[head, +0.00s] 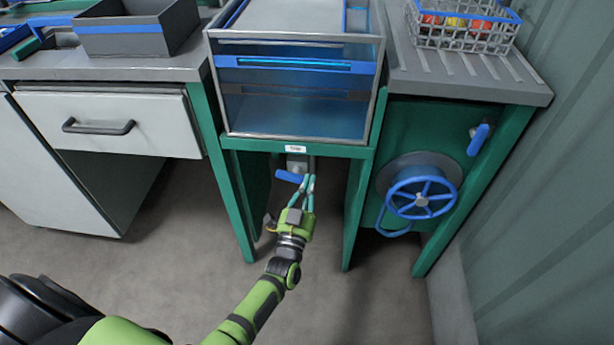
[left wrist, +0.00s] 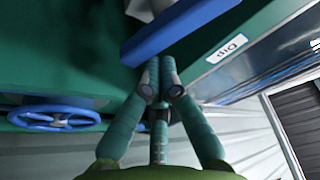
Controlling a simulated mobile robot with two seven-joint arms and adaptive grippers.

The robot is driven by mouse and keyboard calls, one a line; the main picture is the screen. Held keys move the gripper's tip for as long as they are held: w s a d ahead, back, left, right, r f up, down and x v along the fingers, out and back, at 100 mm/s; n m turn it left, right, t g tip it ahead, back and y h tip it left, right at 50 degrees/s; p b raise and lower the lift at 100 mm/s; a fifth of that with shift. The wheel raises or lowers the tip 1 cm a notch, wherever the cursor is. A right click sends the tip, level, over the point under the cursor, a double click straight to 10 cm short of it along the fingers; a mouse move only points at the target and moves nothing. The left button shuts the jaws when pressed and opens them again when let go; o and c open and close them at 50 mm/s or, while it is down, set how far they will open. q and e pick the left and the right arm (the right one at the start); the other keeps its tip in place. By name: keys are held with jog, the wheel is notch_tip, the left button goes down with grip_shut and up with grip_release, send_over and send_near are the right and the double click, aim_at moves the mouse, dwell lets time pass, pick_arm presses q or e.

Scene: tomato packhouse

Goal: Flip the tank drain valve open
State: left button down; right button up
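The tank (head: 300,85) is a clear-walled box with a blue band, set in a green stand. Under its front edge is the drain valve, with a grey body (head: 297,162) and a blue lever handle (head: 289,176) pointing left, across the stand's opening. My left gripper (head: 308,180) is just below and right of the lever. In the left wrist view its fingertips (left wrist: 160,66) are together, with nothing seen between them. The blue lever (left wrist: 180,28) crosses just beyond them; I cannot tell whether they touch it. My right gripper is not in view.
Green legs (head: 358,205) flank the opening. A blue handwheel (head: 422,192) and another blue lever (head: 479,139) are on the right panel. A wire basket of tomatoes (head: 462,32) stands on the right counter. A drawer (head: 110,122) is at left.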

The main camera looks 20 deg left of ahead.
pick_arm(q)
jog(key=shift+s+a+f+m+g+h+p, duration=0.15)
jog(key=shift+f+m+g+h+p, duration=0.55)
jog(key=shift+m, duration=1.55)
jog(key=shift+w+a+f+m+g+h+p, duration=0.15)
jog(key=shift+f+m+g+h+p, duration=0.25)
jog(key=shift+m+p, duration=1.3)
jog(key=shift+s+a+f+m+g+h+p, duration=0.2)
jog(key=shift+f+m+g+h, duration=0.35)
jog(key=shift+m, duration=2.3)
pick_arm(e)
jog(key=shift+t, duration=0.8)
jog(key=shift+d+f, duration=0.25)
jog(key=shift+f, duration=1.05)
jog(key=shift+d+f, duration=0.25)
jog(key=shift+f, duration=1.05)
pick_arm(q)
jog(key=shift+a+f+m, duration=0.1)
jog(key=shift+f+m, duration=0.05)
jog(key=shift+m, duration=0.15)
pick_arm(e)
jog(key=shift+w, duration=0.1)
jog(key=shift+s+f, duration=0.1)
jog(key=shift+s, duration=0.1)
